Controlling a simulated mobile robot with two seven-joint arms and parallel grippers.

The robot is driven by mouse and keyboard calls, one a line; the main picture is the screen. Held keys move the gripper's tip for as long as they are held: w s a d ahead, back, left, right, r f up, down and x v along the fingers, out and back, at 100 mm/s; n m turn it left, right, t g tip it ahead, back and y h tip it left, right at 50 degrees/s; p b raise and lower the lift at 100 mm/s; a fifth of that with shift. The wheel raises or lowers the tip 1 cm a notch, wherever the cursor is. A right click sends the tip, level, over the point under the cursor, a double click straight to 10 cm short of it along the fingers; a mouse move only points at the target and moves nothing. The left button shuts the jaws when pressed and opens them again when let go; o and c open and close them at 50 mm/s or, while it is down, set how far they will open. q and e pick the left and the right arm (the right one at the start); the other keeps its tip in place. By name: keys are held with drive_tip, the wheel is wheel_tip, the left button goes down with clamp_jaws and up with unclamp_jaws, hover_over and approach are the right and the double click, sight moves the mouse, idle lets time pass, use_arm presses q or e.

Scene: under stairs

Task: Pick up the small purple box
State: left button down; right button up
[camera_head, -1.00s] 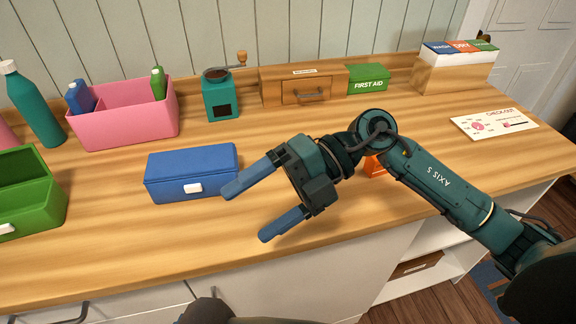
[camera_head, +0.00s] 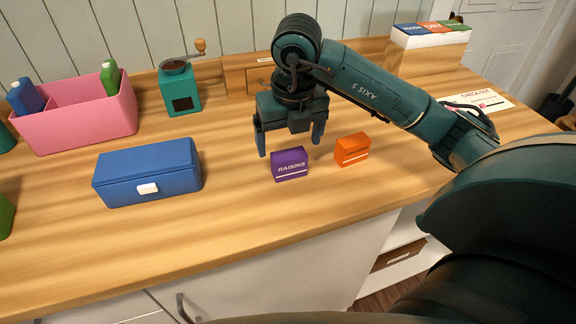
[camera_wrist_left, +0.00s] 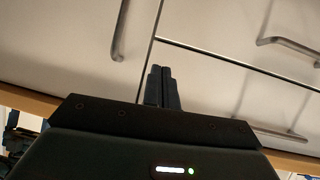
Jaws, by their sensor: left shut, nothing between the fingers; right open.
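The small purple box (camera_head: 290,165), labelled RAISINS, stands on the wooden counter in the head view. My right gripper (camera_head: 290,148) points down with its fingers spread, just behind and above the purple box as seen from the head. The fingers are empty; whether they touch the box I cannot tell. My left gripper (camera_wrist_left: 163,88) shows in the left wrist view, shut and empty, in front of white cabinet fronts. It is not seen in the head view.
An orange box (camera_head: 352,149) stands close to the right of the purple box. A blue lidded box (camera_head: 148,173) is to the left. A pink caddy (camera_head: 75,125), a teal grinder (camera_head: 180,90) and a wooden drawer box (camera_head: 236,82) stand behind. The front counter strip is clear.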

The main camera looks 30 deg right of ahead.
sight(289, 154)
drive_tip(key=shift+w+f+p, duration=0.2)
drive_tip(key=shift+f+p, duration=0.1)
drive_tip(key=shift+f, duration=2.8)
drive_tip(key=shift+c, duration=0.2)
drive_tip(key=c, duration=1)
wheel_tip(289, 154, up, 10)
drive_tip(key=shift+r, duration=0.1)
